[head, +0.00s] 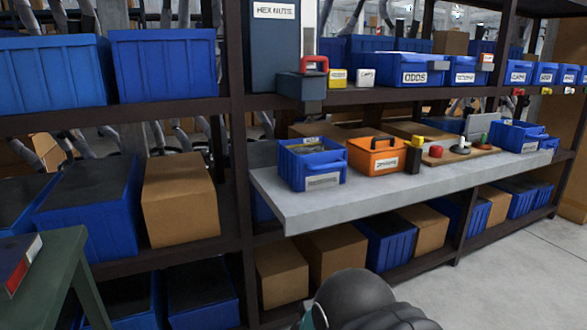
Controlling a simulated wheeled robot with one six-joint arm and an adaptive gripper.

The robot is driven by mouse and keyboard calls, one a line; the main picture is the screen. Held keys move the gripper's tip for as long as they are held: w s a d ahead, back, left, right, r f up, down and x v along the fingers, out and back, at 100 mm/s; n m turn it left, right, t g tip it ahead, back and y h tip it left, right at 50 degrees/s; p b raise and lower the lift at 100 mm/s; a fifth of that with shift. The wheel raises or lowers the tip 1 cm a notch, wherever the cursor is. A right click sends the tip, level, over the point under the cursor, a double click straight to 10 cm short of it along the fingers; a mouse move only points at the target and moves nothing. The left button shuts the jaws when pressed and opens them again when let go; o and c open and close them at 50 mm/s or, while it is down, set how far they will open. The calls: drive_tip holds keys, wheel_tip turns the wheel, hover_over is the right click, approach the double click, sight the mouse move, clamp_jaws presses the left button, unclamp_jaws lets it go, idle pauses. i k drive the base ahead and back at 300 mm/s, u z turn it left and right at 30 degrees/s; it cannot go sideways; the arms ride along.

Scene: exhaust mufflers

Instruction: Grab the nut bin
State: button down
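The label is too small to read. A dark rounded part of my arm shows at the bottom centre, well below and in front of the bench. My gripper's fingers are not in view.
An orange bin (375,155) stands close to the right of the blue bin. A wooden board (455,152) with small coloured parts lies further right. The grey bench top (300,209) juts out from the dark shelving. A green table (50,270) stands at lower left. The floor at right is clear.

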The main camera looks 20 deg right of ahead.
sight(514, 136)
drive_tip(key=z, duration=2.8)
drive_tip(key=i, duration=2.3)
drive_tip(key=u, duration=1.7)
